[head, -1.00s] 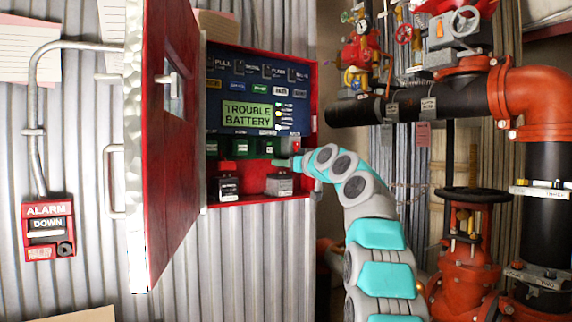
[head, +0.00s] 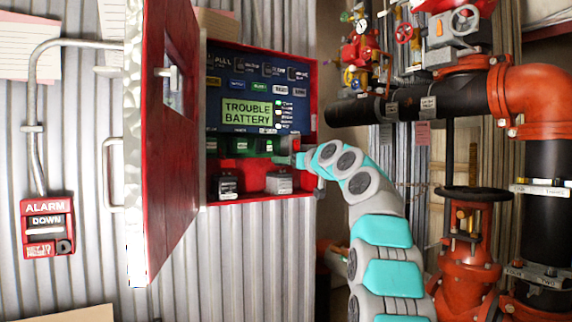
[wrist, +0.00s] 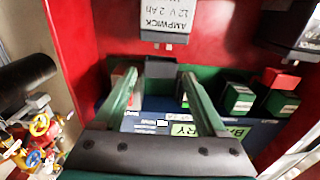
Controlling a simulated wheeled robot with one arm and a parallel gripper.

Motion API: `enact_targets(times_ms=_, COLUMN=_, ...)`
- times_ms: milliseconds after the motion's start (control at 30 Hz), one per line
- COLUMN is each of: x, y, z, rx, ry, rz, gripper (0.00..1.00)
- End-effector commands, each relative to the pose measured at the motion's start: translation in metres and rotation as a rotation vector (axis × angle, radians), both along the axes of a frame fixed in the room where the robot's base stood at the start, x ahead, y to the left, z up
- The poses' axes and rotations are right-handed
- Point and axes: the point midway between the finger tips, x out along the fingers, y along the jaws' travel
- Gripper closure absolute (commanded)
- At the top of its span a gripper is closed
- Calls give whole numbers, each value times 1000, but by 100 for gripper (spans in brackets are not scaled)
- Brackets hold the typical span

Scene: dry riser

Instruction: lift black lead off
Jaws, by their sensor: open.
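The red alarm cabinet (head: 312,100) stands open, with a blue panel reading TROUBLE BATTERY and a row of green terminal blocks below it. A dark block (wrist: 160,68) shows between my fingertips in the wrist view; I cannot tell for sure that it is the black lead's end. My gripper (wrist: 163,82) is open, its two green fingers on either side of this block, with no clear grip on it. In the head view my gripper (head: 288,159) is at the cabinet's right side, above the grey battery (head: 279,183). That battery's label shows in the wrist view (wrist: 165,20). No lead's wire is clearly visible.
A dark battery (head: 227,187) stands left of the grey one. In the wrist view, green blocks (wrist: 236,98) and a red piece (wrist: 283,79) lie right of my fingers. The open red door (head: 165,150) bounds the left; red and black pipes (head: 460,100) stand right.

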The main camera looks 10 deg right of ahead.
Motion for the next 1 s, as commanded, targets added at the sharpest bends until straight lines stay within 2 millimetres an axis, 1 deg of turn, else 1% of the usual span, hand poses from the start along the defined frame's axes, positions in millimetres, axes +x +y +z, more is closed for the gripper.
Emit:
enact_targets(times_ms=133, x=-15, y=-6, z=-6, rx=1, ry=1, rz=1, gripper=26)
enact_targets(times_ms=300, x=-35, y=-14, z=-4, rx=0, ry=-1, rz=1, gripper=26)
enact_targets(times_ms=500, x=-54, y=-22, z=-3, rx=1, ry=1, rz=1, gripper=26)
enact_targets(times_ms=633, x=-59, y=-24, z=-2, rx=1, ry=1, rz=1, gripper=26)
enact_targets(times_ms=1000, x=-59, y=-24, z=-2, rx=0, ry=2, rz=1, gripper=26)
